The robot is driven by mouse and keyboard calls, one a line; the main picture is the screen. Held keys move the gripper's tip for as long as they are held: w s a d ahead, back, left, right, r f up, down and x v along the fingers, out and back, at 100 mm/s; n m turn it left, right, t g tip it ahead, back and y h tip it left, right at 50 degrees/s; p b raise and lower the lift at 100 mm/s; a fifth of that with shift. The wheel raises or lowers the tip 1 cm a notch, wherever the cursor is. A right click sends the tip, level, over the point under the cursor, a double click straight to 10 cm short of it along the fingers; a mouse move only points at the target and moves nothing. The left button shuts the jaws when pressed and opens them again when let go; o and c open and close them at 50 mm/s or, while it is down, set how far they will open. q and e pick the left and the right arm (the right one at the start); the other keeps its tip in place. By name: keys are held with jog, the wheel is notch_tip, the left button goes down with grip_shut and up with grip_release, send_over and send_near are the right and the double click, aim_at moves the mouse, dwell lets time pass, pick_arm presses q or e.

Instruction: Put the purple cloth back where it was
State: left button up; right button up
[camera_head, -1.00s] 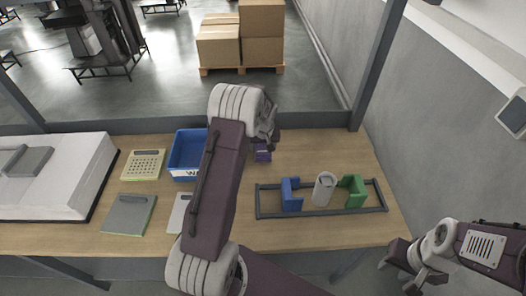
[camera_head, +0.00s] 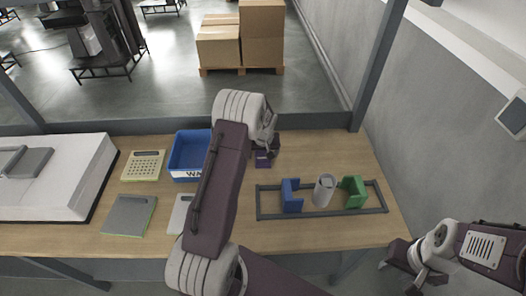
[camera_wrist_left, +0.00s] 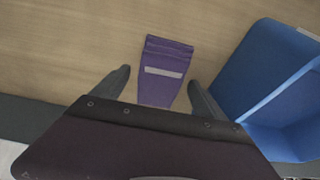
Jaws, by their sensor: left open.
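The purple cloth (camera_head: 263,161) lies on the wooden table, right of the blue bin, partly covered by my left gripper in the head view. In the left wrist view the cloth (camera_wrist_left: 165,72) is a folded strip with a pale band across it. My left gripper (camera_wrist_left: 158,80) is open, with one finger on each side of the cloth and gaps between fingers and cloth. In the head view my left gripper (camera_head: 268,150) is mostly hidden by its own wrist. My right gripper (camera_head: 405,277) is open and empty, off the table's right front corner.
A blue bin (camera_head: 187,152) stands left of the cloth. A calculator-like pad (camera_head: 143,165) and flat grey items lie left.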

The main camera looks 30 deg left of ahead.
pick_arm(q)
jog(key=v, duration=1.2)
jog(key=s+d+m, duration=0.2)
jog(key=s+d, duration=0.2)
jog(key=s, duration=0.3)
jog(key=s+d+f+m+g+h, duration=0.1)
jog(key=s+d+m, duration=0.1)
jog(key=s+d, duration=0.2)
jog(key=s+d+f+m+h, duration=0.1)
jog(key=s+d, duration=0.4)
jog(key=s, duration=0.6)
jog(key=shift+m+g+b, duration=0.3)
jog(key=shift+m, duration=0.2)
jog(key=shift+s, duration=0.15)
